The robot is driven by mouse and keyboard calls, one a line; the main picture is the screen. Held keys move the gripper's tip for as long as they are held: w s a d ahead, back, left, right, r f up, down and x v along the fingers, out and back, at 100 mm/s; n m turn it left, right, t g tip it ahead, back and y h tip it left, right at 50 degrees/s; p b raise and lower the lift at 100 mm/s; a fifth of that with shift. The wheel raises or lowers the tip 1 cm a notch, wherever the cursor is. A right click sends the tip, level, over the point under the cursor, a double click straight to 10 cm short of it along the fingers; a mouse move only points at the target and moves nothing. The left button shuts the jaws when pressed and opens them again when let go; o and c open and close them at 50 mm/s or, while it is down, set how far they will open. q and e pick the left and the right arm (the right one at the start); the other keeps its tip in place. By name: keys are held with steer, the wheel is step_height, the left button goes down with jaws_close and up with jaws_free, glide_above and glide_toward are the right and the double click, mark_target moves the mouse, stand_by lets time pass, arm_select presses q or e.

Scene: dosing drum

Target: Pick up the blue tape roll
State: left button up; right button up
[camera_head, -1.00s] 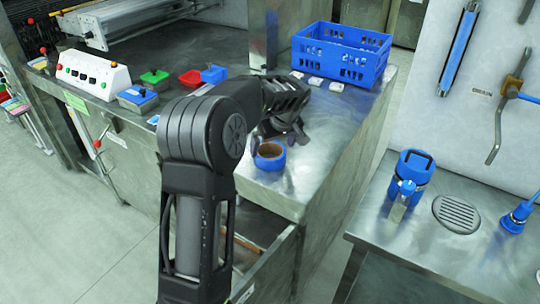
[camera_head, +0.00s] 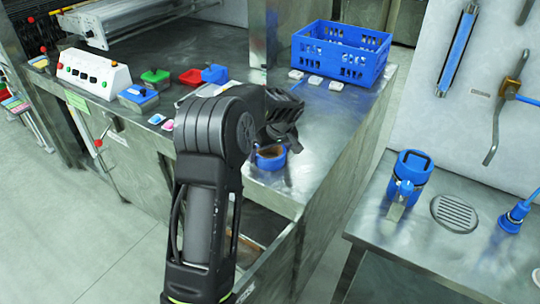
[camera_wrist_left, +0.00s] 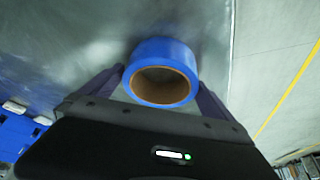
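The blue tape roll (camera_head: 269,164) sits on the metal bench near its front corner. It is a blue ring with a brown core, and its upper part is partly covered by my left gripper (camera_head: 278,146) in the head view. In the left wrist view the roll (camera_wrist_left: 161,49) shows between the two dark fingers, one on each side. The left gripper looks open around it, with no clear squeeze on the roll. My right gripper is not in view.
A blue crate (camera_head: 341,51) stands at the back of the bench, with several small white blocks (camera_head: 315,80) before it. Red (camera_head: 190,77) and blue bins lie to the left. A blue canister (camera_head: 412,168) stands on the separate right-hand counter (camera_head: 480,265).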

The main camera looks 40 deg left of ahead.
arm_select(q)
steer(key=c, duration=1.2)
steer(key=shift+o, duration=0.2)
step_height(320, 180, up, 10)
steer(key=b, duration=0.1)
